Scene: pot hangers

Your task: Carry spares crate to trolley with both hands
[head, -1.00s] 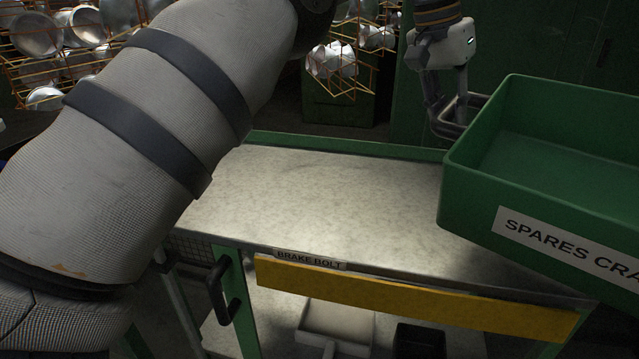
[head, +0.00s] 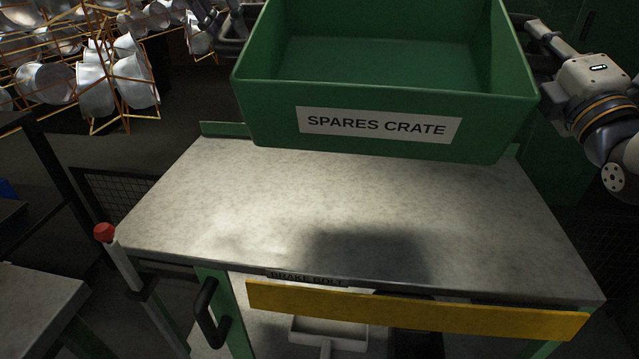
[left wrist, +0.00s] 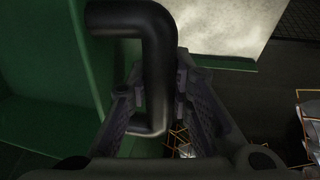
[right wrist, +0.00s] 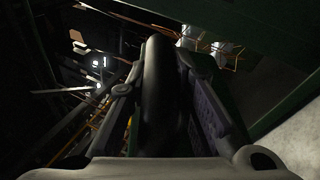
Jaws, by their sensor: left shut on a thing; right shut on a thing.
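The green spares crate (head: 380,125), open-topped and empty where its inside shows, hangs over the back part of the trolley (head: 320,210). A shadow lies on the grey trolley top in front of it, and the crate looks raised; I cannot tell the gap. My left gripper (head: 228,28) is at the crate's left side, shut on a dark bar handle (left wrist: 155,60), seen in the left wrist view. My right gripper (head: 545,45) is at its right side, shut on a dark handle (right wrist: 162,90) in the right wrist view.
The trolley has a yellow front strip (head: 420,311), a black handle (head: 206,312) and a red-knobbed lever (head: 104,232) at its left. A grey surface (head: 40,310) is at the front left. The trolley top is bare.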

